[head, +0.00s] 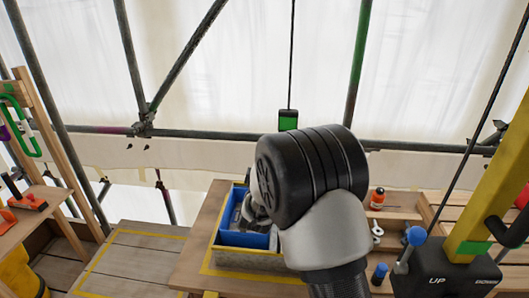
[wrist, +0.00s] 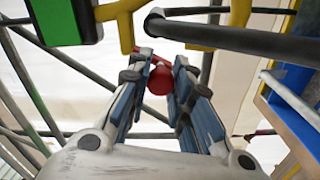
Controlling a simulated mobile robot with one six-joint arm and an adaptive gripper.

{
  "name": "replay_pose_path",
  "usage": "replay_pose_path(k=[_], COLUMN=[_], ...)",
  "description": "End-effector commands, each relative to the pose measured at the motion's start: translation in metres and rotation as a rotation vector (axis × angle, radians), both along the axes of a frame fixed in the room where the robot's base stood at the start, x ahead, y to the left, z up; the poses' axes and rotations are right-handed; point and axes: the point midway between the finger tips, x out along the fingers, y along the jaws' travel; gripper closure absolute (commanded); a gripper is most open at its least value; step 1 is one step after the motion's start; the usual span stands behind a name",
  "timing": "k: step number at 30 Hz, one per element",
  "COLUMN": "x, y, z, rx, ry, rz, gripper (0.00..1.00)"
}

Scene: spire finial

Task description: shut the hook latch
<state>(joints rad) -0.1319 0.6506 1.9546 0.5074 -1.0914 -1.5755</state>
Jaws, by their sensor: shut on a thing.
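In the wrist view, my gripper (wrist: 160,70) is closed around a red ball-ended handle (wrist: 160,82), with blue-grey fingers on both sides. The handle appears to belong to the hook latch; a thin red bar runs up and left from it. Just beyond the fingertips, a yellow hooked frame (wrist: 226,28) stands by a thick dark bar (wrist: 265,42). I cannot tell whether the hook is engaged. In the head view my own black and white wrist hides the latch and most of my gripper.
A green-faced black box (head: 288,120) hangs on a cable above my wrist. A blue-lined tray (head: 243,240) sits on the wooden bench. At right are an orange bottle (head: 377,198), a blue-knobbed lever (head: 416,236) and a yellow post (head: 490,210). Scaffold tubes cross the back.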

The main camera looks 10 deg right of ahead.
Motion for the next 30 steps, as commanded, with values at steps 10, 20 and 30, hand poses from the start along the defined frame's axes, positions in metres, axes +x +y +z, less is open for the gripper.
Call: replay_pose_path(k=[10,20,30], x=[-0.003,-0.004,-0.004], y=[-0.009,-0.013,-0.014], z=[-0.003,-0.005,-0.005], rx=[-0.237,-0.343,-0.357], ry=[0.077,0.110,0.115], rz=[0.000,0.000,0.000], gripper=[1.00,1.00,1.00])
